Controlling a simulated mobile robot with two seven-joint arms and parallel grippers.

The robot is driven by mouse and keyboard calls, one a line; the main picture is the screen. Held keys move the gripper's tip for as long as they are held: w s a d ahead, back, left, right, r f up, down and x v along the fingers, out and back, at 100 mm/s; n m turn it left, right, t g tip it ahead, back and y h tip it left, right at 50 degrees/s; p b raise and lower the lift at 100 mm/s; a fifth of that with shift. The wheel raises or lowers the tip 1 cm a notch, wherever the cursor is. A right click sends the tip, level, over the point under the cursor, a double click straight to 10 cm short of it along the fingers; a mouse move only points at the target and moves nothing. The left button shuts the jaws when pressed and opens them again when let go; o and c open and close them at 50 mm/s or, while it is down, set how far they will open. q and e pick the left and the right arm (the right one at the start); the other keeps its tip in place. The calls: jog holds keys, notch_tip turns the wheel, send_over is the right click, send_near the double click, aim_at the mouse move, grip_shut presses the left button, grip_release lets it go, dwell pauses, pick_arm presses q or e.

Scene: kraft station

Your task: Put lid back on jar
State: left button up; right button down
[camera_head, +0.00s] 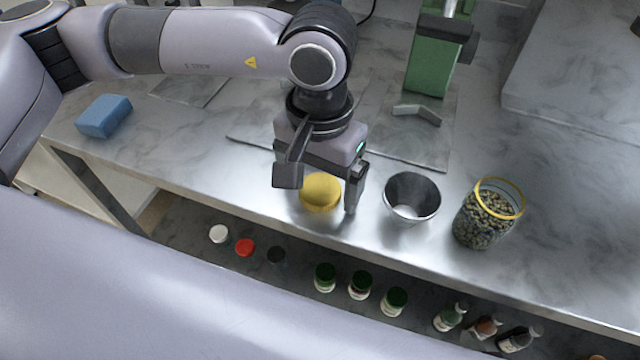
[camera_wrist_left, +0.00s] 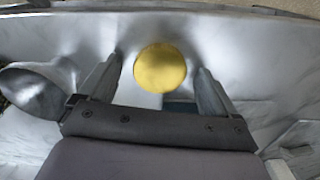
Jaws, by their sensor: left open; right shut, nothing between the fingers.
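The yellow lid (camera_head: 321,190) is on the metal counter near its front edge; it also shows as a yellow disc in the left wrist view (camera_wrist_left: 160,68). The glass jar (camera_head: 482,219), filled with greenish-brown pieces and with a yellow rim at its open top, stands to the right on the counter. My left gripper (camera_head: 320,192) is open above the lid, one finger to each side of it. In the left wrist view the lid lies between the two fingers (camera_wrist_left: 155,88), with a gap on both sides. My right gripper is not in view.
A metal bowl (camera_head: 412,199) stands between the lid and the jar. A blue sponge (camera_head: 104,116) lies at the left, and a green device (camera_head: 431,62) stands behind. Several small bottles and caps sit on a lower shelf (camera_head: 200,262) below the counter edge.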

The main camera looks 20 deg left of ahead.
aim_at(320, 188)
pick_arm(q)
jog(key=c, duration=1.1)
jog(key=shift+r, duration=0.15)
notch_tip(320, 188, up, 20)
